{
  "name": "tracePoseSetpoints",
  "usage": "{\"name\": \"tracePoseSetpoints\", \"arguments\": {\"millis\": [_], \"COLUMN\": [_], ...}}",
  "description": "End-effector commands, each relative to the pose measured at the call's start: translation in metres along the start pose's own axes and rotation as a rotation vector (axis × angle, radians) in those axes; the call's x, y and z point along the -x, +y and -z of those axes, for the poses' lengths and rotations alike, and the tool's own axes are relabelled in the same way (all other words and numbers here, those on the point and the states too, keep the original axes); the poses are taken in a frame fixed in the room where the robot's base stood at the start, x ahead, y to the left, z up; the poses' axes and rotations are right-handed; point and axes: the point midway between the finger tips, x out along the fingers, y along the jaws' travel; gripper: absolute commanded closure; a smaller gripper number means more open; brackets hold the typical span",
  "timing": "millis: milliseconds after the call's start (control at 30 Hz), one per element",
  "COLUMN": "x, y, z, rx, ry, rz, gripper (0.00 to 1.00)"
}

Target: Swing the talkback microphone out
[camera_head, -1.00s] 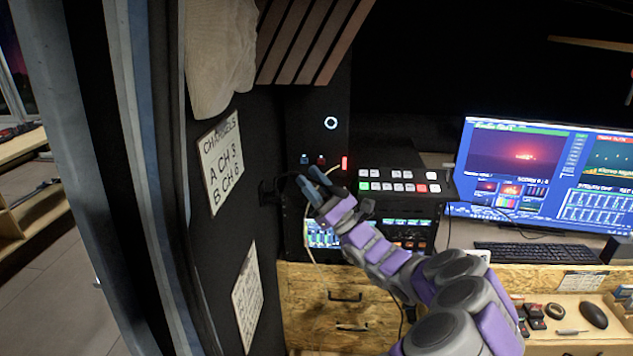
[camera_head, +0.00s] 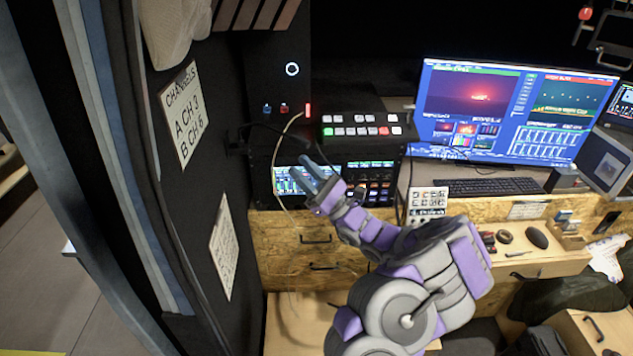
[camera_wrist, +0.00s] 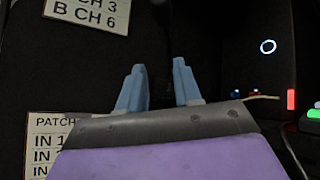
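A thin dark curved stalk (camera_head: 268,126) reaches right from a small black mount (camera_head: 236,146) on the dark left wall. It looks like the talkback microphone's gooseneck, but its head is hard to make out against the black equipment. My gripper (camera_head: 303,166) is in front of the rack, just below and right of the stalk's end, seemingly apart from it. In the wrist view its two blue fingers (camera_wrist: 158,66) are spread with nothing between them. The microphone cannot be made out in the wrist view.
A switcher panel (camera_head: 360,131) and a rack unit with a lit screen (camera_head: 375,168) stand behind my gripper. A pale cable (camera_head: 276,165) hangs on the left. Channel signs (camera_head: 184,112) are on the left wall. A monitor (camera_head: 465,104) and keyboard (camera_head: 490,186) stand to the right.

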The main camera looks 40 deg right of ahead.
Motion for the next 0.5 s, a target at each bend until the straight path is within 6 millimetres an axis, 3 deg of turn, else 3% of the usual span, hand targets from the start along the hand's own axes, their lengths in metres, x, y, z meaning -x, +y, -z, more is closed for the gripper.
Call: {"name": "tracePoseSetpoints", "arguments": {"millis": [200, 500], "x": [0.036, 0.047], "y": [-0.002, 0.001], "z": [0.001, 0.001], "rx": [-0.002, -0.001], "ry": [0.002, 0.001], "rz": [0.003, -0.002], "gripper": [0.66, 0.66]}}
